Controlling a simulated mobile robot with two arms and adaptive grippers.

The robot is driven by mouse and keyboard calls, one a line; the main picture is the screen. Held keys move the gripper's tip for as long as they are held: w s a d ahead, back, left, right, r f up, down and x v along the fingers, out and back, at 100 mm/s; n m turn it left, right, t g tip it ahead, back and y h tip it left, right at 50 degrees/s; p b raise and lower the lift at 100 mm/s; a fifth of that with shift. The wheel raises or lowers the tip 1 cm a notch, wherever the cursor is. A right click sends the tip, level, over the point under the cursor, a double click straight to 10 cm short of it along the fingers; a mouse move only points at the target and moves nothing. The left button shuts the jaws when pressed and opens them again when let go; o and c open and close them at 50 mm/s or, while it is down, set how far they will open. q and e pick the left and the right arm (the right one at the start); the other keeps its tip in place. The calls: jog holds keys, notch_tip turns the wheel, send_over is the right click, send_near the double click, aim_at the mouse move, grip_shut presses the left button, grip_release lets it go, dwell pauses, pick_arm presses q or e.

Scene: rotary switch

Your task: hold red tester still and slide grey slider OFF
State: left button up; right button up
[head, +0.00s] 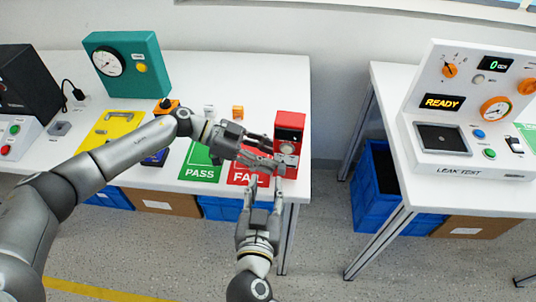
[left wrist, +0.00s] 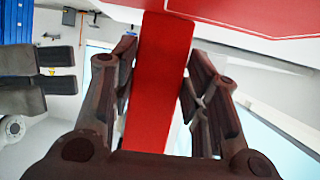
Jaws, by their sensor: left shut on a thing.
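The red tester (head: 290,121) stands upright at the right end of the left table, with a dark round dial on its face. My left gripper (head: 274,150) reaches it from the left and is shut on its body. In the left wrist view the tester's red side (left wrist: 158,85) fills the gap between the fingers. My right gripper (head: 266,182) is just in front of the tester, with its fingers apart and nothing seen between them. It also shows in the left wrist view (left wrist: 68,70). The grey slider cannot be made out clearly; the grippers partly cover the tester's lower front.
A green PASS mat (head: 201,172) and a red FAIL mat (head: 240,178) lie left of the tester. A teal gauge box (head: 125,65) stands at the back. A gap separates this table from the right one, which holds a leak test console (head: 467,95).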

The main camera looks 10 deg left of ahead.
pick_arm(q)
jog(key=shift+a, duration=0.1)
jog(key=o, duration=1.3)
jog(key=shift+o, duration=0.2)
